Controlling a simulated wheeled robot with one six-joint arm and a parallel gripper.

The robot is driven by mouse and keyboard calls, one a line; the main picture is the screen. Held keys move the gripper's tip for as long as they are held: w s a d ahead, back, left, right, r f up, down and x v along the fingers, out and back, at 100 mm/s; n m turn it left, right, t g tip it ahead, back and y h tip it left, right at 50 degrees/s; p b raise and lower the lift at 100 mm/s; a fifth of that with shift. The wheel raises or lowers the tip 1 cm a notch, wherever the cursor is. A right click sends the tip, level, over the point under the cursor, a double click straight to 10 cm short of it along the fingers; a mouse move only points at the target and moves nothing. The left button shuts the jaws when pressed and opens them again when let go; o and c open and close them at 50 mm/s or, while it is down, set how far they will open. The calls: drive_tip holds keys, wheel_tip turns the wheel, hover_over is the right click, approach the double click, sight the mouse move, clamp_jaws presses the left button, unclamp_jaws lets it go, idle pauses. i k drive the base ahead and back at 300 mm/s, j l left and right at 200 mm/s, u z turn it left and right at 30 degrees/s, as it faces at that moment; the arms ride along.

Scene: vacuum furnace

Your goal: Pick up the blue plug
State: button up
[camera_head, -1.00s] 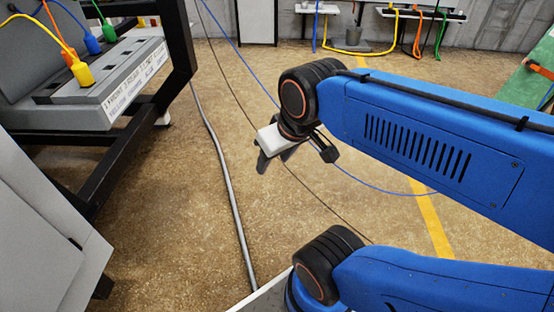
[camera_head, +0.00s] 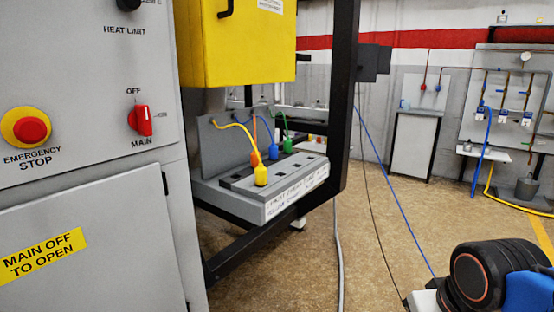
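The blue plug (camera_head: 288,145) stands upright in the grey socket block (camera_head: 310,187) on the lower shelf of a black frame. An orange plug (camera_head: 273,152) is just left of it, a green plug (camera_head: 284,133) is close behind it, and a yellow plug (camera_head: 261,175) is nearer on the left. The plugs have cables of their own colours. Part of my blue arm shows at the bottom right, well apart from the socket block. My gripper is outside the picture.
A grey cabinet (camera_head: 85,120) with a red main switch (camera_head: 140,120) and emergency stop (camera_head: 30,130) fills the left. A yellow box (camera_head: 237,45) hangs above the socket block. A black post (camera_head: 343,90) stands at its right. The floor (camera_head: 370,250) is mostly clear apart from cables.

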sight(272, 148)
drive_tip(key=i+l+u, duration=0.15)
drive_tip(key=l+u, duration=0.2)
drive_tip(key=i+l+u, duration=0.1)
drive_tip(key=u, duration=0.3)
drive_tip(key=i+l, duration=0.1)
drive_tip(key=l, duration=0.25)
drive_tip(key=i+l, duration=0.1)
drive_tip(key=l, duration=0.2)
drive_tip(key=i+l, duration=0.1)
drive_tip(key=l, duration=0.25)
